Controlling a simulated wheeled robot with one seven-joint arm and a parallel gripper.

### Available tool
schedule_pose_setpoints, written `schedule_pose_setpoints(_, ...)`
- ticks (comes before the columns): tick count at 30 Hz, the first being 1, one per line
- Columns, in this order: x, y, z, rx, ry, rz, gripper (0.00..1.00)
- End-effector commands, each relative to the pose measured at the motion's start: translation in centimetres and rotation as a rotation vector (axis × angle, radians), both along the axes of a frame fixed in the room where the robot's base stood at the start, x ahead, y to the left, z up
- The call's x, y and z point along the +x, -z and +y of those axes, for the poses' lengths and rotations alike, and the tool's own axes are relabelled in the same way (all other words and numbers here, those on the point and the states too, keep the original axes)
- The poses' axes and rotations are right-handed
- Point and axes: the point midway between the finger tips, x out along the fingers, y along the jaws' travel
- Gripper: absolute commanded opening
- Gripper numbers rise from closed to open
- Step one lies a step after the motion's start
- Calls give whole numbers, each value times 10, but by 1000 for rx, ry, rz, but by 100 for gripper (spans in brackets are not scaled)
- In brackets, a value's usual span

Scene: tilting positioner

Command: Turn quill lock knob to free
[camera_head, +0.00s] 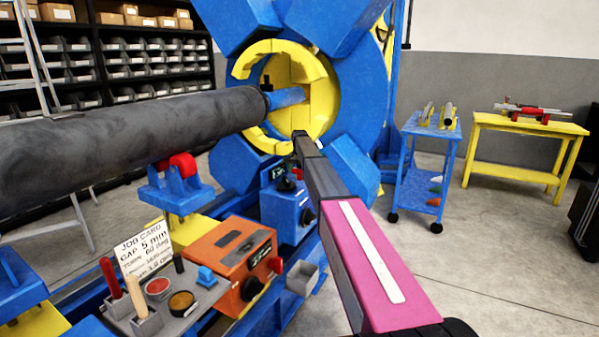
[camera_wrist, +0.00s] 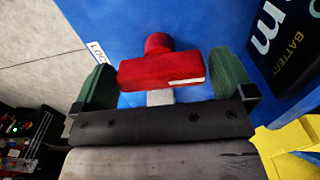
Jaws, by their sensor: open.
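The red lock knob (camera_wrist: 160,70) shows in the wrist view on a blue face. It has a round red part behind a crosswise bar, with a pale mark near the bar's right end. My gripper (camera_wrist: 163,62) is open, with one green finger on each side of the knob. Narrow gaps show between the bar's ends and the fingers, so no grip is visible. A white label (camera_wrist: 96,51), partly hidden by the left finger, begins "LOC". In the head view I cannot make out the knob or my fingers.
A black panel marked "BATTERY" (camera_wrist: 290,40) is right of the knob, and a yellow part (camera_wrist: 290,145) is lower right. In the head view, a large grey cylinder (camera_head: 130,138) lies left of the blue positioner (camera_head: 350,90). Clear floor (camera_head: 470,260) lies right of it.

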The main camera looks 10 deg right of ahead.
Motion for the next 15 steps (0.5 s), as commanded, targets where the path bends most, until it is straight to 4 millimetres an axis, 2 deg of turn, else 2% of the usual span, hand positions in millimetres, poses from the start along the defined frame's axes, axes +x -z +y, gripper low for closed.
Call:
schedule_pose_setpoints(5,0,0,0,0,0,0,100)
schedule_pose_setpoints(6,0,0,0,0,0,0,97)
schedule_pose_setpoints(8,0,0,0,0,0,0,77)
schedule_pose_setpoints(9,0,0,0,0,0,0,64)
schedule_pose_setpoints(10,0,0,0,0,0,0,61)
schedule_pose_setpoints(15,0,0,0,0,-3,0,61)
